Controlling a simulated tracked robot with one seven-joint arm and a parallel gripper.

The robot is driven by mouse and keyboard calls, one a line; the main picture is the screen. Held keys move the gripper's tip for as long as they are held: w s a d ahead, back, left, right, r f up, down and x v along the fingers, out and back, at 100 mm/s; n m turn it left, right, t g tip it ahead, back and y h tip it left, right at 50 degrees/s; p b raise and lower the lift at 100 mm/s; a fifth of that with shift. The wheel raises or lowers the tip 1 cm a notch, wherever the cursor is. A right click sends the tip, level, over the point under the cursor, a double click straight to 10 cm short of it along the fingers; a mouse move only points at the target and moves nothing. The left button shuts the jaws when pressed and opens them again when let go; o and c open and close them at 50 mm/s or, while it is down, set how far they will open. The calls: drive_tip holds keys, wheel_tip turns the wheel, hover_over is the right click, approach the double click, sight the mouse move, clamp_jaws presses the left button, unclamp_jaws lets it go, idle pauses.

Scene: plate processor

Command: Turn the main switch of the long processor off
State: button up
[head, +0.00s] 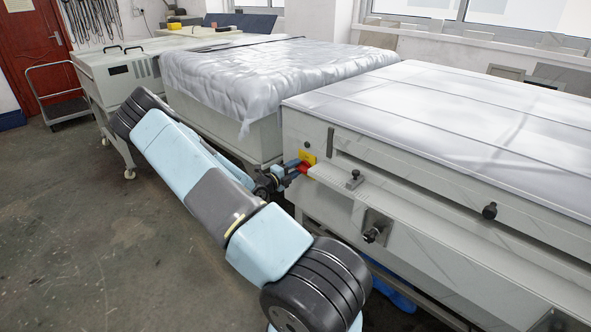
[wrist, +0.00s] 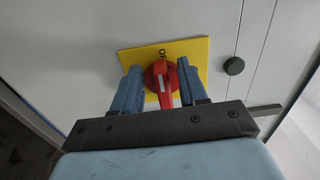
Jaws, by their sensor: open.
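The long processor (head: 450,185) is the large cream machine at the right of the head view. Its main switch is a red knob (wrist: 162,80) on a yellow plate (wrist: 195,52), on the machine's left end; the plate also shows in the head view (head: 307,157). Lettering beginning "O" stands on the plate above the knob; the rest is hard to read. My gripper (wrist: 160,88) is open, with one blue finger on each side of the red knob. A gap shows on both sides in the wrist view; I cannot tell whether either finger touches.
A round black knob (wrist: 234,66) sits on the panel right of the yellow plate. A sheet-covered machine (head: 270,75) stands close behind the processor's left end. A trolley (head: 65,100) stands far left. The floor at left (head: 60,230) is clear.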

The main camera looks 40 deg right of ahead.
drive_tip(key=s+a, duration=0.1)
drive_tip(key=a, duration=1.2)
drive_tip(key=shift+a, duration=0.4)
drive_tip(key=s+a+r+n+t+y, duration=0.1)
drive_tip(key=s+a+r+n+y, duration=0.5)
drive_tip(key=r+n, duration=0.5)
drive_tip(key=s+a+r+n+t+y, duration=0.1)
drive_tip(key=s+a+r+n+y, duration=0.5)
drive_tip(key=s+a+r+n, duration=0.5)
drive_tip(key=s+a+r+n+t+y, duration=0.2)
drive_tip(key=s+a+r+n+y, duration=0.4)
drive_tip(key=r, duration=0.9)
drive_tip(key=s+a+n, duration=0.2)
drive_tip(key=s+n, duration=0.2)
drive_tip(key=n, duration=0.2)
drive_tip(key=shift+a+r+n, duration=0.25)
drive_tip(key=shift+r+n, duration=0.05)
drive_tip(key=shift+n, duration=0.1)
drive_tip(key=shift+d, duration=0.1)
